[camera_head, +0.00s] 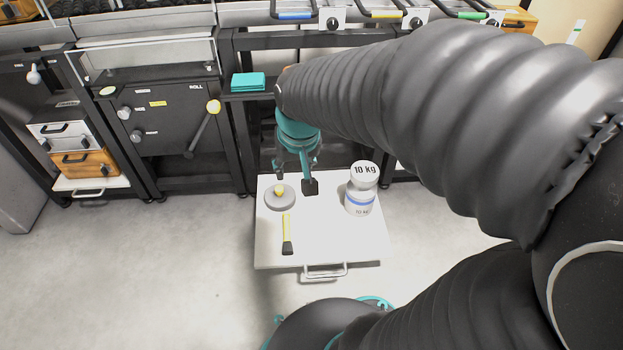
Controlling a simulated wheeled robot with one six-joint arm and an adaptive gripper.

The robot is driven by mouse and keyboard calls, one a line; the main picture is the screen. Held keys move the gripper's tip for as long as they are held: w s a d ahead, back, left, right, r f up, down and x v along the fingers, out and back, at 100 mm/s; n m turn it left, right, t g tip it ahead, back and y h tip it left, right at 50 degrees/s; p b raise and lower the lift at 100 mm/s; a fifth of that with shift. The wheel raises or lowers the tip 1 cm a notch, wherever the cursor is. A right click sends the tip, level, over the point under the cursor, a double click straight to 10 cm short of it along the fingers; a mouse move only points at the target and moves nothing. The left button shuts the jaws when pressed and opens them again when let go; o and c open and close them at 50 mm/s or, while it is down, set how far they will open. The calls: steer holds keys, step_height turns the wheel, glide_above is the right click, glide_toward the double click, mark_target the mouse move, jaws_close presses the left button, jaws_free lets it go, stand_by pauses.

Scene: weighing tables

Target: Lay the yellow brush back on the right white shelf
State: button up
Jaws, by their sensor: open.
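The yellow brush (286,229) lies on a white shelf (325,246), the right one of two in view. Its yellow handle points away from me and its dark end lies toward the front edge. My gripper (295,180) is open and points down over the back part of this shelf, behind the brush and apart from it. One dark fingertip is left of the other. I cannot tell how high the fingertips are above the shelf.
A grey disc with a yellow knob (280,200) stands left on the shelf. White 10 kg weights (361,192) stand to the right. The front middle is bare. Another white shelf (92,184) is at far left.

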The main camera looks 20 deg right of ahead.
steer(key=s+r+n+t, duration=0.1)
steer(key=s+r, duration=0.5)
steer(key=s, duration=0.6)
steer(key=shift+a+t, duration=0.15)
steer(key=shift+t, duration=0.35)
